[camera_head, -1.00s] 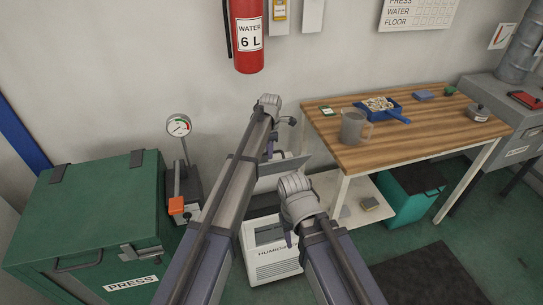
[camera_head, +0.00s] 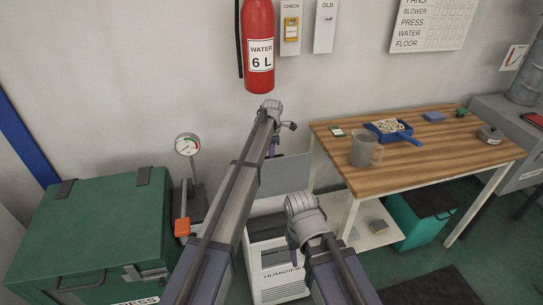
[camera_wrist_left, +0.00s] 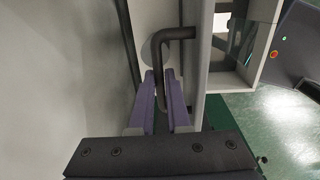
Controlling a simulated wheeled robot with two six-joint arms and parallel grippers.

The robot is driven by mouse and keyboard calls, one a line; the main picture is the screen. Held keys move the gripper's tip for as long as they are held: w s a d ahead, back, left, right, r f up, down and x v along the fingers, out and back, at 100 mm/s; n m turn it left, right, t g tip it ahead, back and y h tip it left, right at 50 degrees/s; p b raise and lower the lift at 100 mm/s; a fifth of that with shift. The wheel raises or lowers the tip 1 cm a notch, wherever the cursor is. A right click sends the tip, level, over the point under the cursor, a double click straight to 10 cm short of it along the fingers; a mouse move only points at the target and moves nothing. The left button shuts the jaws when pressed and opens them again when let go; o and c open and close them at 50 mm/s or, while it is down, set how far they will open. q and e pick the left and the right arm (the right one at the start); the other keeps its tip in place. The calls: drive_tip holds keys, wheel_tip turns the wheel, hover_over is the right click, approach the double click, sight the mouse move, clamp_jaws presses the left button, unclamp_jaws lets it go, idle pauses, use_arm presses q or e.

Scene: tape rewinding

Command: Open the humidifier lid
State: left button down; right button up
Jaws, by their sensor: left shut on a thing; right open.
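The white humidifier (camera_head: 278,262) stands on the floor below my arms in the head view. Its grey lid (camera_head: 287,176) is raised, a steep panel behind the body. My left gripper (camera_head: 275,147) is at the lid's upper left, partly hidden by my own arm. In the left wrist view, my left gripper (camera_wrist_left: 159,78) is shut on a dark bent handle (camera_wrist_left: 178,34) beside the lid's edge (camera_wrist_left: 204,60). The open body of the humidifier (camera_wrist_left: 259,35) shows at the upper right there. My right gripper (camera_head: 291,242) is open and empty in front of the humidifier.
A wooden table (camera_head: 420,150) with a grey mug (camera_head: 365,150) and a blue tray (camera_head: 390,139) is at the right. A fire extinguisher (camera_head: 258,75) hangs on the wall above.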

use_arm(q)
drive_tip(key=shift+w, duration=0.1)
idle(0.3)
drive_tip(key=c, duration=0.9)
unclamp_jaws()
drive_tip(key=r+p, duration=0.8)
drive_tip(key=shift+s+d, duration=0.1)
drive_tip(key=shift+s, duration=0.15)
drive_tip(key=shift+f, duration=0.15)
